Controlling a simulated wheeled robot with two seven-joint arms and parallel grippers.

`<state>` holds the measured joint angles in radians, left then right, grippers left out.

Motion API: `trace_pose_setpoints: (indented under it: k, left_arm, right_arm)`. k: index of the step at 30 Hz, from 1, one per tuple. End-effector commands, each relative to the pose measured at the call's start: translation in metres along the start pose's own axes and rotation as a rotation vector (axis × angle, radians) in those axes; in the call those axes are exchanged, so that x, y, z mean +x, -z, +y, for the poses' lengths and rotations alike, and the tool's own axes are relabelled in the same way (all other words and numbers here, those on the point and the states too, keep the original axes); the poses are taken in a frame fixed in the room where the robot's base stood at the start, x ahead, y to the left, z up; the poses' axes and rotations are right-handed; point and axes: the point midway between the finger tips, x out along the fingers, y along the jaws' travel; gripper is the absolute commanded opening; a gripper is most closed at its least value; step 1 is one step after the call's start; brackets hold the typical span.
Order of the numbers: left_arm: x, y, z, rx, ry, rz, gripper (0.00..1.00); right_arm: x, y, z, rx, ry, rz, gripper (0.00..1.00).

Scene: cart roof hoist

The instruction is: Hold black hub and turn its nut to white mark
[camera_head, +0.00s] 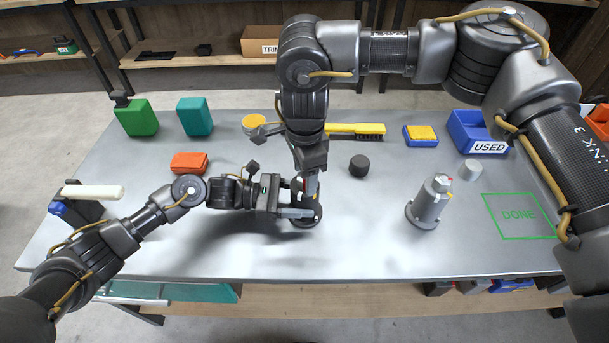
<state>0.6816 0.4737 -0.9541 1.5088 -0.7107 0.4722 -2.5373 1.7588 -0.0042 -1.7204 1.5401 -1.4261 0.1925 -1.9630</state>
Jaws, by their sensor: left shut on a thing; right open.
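The black hub (309,221) stands upright on the grey table near the middle, and its dark round base shows below my grippers. My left gripper (300,212) comes in level from the left and is shut on the black hub. My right gripper (309,178) points straight down over the top of the hub. It is open, with its fingertips at the hub's upper end. The nut and the white mark are hidden behind my grippers, so I cannot tell how the nut is turned or whether the fingers touch it.
A grey hub (430,204) stands to the right, near the green DONE square (519,214). A black cylinder (359,166), a yellow brush (356,130) and the blue USED bin (474,132) lie behind. An orange block (189,163) is at left. The front middle is clear.

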Motion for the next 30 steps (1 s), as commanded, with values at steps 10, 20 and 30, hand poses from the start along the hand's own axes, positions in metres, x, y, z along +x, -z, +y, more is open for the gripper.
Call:
trace_pose_setpoints:
  k: [10,20,30]
  left_arm:
    - [-0.0003,-0.0002,0.0006,0.001,-0.002,0.0,0.39]
    - [-0.0003,-0.0003,0.0006,0.001,-0.002,0.0,0.39]
    - [-0.0003,-0.0003,0.0006,0.001,-0.001,0.0,0.39]
  right_arm:
    - [0.0001,-0.0002,0.0002,-0.201,0.0,0.0,0.56]
    - [0.0001,0.0,0.0001,-0.34,0.0,0.001,0.56]
    - [0.0001,-0.0002,0.0002,-0.399,0.0,0.0,0.48]
